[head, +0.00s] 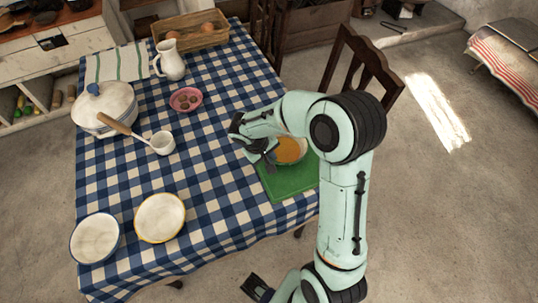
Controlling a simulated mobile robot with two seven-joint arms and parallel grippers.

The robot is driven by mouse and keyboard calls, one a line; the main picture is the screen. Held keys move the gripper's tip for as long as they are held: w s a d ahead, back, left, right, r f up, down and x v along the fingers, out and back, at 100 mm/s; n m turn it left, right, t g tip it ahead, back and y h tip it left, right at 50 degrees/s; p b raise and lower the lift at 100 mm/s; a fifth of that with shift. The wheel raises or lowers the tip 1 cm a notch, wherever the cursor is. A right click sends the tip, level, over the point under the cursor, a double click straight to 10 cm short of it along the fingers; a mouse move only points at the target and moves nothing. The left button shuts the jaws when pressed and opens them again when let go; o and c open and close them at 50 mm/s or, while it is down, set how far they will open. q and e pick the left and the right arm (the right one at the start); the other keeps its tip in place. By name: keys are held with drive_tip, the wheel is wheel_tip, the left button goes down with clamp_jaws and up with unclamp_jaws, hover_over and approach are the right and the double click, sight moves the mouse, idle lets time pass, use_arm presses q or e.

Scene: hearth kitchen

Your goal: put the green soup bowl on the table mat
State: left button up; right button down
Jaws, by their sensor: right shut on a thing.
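The green soup bowl, with orange soup (289,151) in it, is partly hidden behind my right arm. It is over the back part of the green table mat (289,183), which lies at the table's right edge. I cannot tell whether the bowl touches the mat or is held just above it. It looks about level. My right gripper (266,153) is shut on the left side of the bowl; its fingertips are hard to make out.
A checked cloth covers the table (215,215). Two plates (160,218) (95,238) are at the front left. A ladle (162,143), a lidded pot (105,107), a pink bowl (186,98), a jug (171,60) and a wooden crate (190,32) stand farther back. A chair (366,62) is behind my arm.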

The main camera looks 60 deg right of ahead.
drive_tip(key=shift+f, duration=0.15)
drive_tip(key=c, duration=1.2)
unclamp_jaws()
drive_tip(key=shift+r, duration=0.4)
drive_tip(key=p+v, duration=0.1)
drive_tip(key=v, duration=1)
drive_tip(key=shift+w+a+r, duration=0.15)
drive_tip(key=shift+a+r, duration=0.05)
drive_tip(key=shift+r, duration=0.05)
